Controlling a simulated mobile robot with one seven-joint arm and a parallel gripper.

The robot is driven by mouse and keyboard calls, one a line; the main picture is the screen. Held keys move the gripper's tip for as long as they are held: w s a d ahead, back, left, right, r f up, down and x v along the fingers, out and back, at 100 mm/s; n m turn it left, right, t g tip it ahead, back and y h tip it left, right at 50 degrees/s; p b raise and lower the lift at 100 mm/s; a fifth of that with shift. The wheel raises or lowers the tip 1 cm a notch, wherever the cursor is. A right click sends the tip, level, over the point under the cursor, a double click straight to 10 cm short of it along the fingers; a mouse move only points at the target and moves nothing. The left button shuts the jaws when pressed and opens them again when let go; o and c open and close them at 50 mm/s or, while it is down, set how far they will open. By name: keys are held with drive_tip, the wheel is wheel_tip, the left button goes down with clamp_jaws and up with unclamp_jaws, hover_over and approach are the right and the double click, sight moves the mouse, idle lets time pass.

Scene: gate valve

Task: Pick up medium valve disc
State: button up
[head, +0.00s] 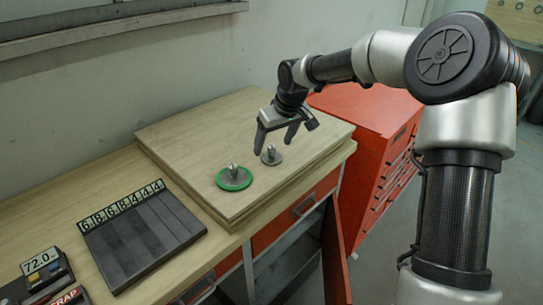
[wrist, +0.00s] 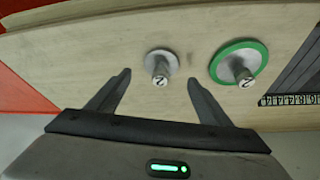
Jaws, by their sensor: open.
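Two valve discs lie on the raised wooden board (head: 190,135), stems up. The grey disc (head: 271,157) is the smaller and has a "2" on its stem end; the wrist view shows it too (wrist: 162,60). The other disc has a green rim (head: 234,179) and also a "2" on its stem; it is to the right in the wrist view (wrist: 239,61). I cannot tell which one is called medium. My gripper (head: 274,146) is open and empty above the grey disc. In the wrist view its fingertips (wrist: 158,77) stand either side of the grey disc's line, apart from it.
A dark scale-like tray with a number strip (head: 140,235) sits on the bench left of the board. A device reading 72.0 (head: 43,268) is at lower left. A red drawer cabinet (head: 375,130) stands behind at right. A wall (head: 120,90) rises behind the board.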

sight(272, 147)
drive_tip(key=x, duration=0.3)
drive_tip(key=shift+f, duration=0.3)
drive_tip(key=c, duration=1.1)
drive_tip(key=shift+r, duration=0.1)
